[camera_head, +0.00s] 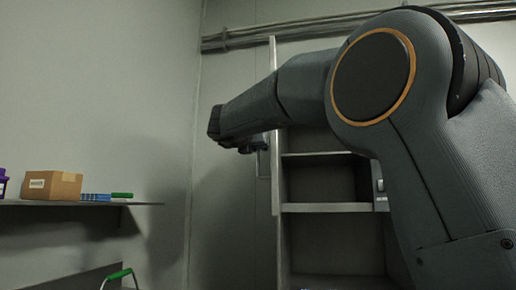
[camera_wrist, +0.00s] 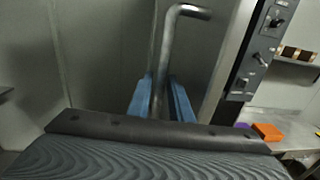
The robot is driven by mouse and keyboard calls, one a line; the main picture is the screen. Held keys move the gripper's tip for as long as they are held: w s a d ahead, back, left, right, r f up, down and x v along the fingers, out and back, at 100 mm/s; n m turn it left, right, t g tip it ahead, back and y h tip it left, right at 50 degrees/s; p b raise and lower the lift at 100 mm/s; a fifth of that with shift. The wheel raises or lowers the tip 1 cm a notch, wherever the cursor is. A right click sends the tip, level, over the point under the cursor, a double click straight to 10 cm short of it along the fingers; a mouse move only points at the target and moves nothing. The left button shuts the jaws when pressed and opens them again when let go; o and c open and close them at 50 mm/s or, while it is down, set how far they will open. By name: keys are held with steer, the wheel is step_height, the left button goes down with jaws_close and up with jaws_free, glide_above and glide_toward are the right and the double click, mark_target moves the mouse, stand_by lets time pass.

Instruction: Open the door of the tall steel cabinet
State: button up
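The tall steel cabinet (camera_head: 325,208) stands right of centre in the head view, with its inner shelves showing. Its door (camera_head: 273,80) stands open and is seen nearly edge-on as a narrow upright strip. My gripper (camera_head: 258,146) is at the door, partly hidden by my arm. In the wrist view, a bent round steel door handle (camera_wrist: 171,45) runs down between the two blue fingers of my gripper (camera_wrist: 161,88). The fingers sit close on both sides of the bar and look shut on it. The lower part of the handle is hidden by my wrist.
A wall shelf (camera_head: 90,203) at left carries a cardboard box (camera_head: 52,185). A green-handled item (camera_head: 117,275) is below. A panel with switches (camera_wrist: 262,45) and an orange item (camera_wrist: 267,132) show at right in the wrist view. Pipes (camera_head: 300,28) run along the upper wall.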

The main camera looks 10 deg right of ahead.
steer(key=shift+s, duration=0.1)
steer(key=b+v, duration=0.1)
steer(key=v, duration=0.6)
steer(key=shift+s+a+b, duration=0.25)
steer(key=shift+b, duration=0.15)
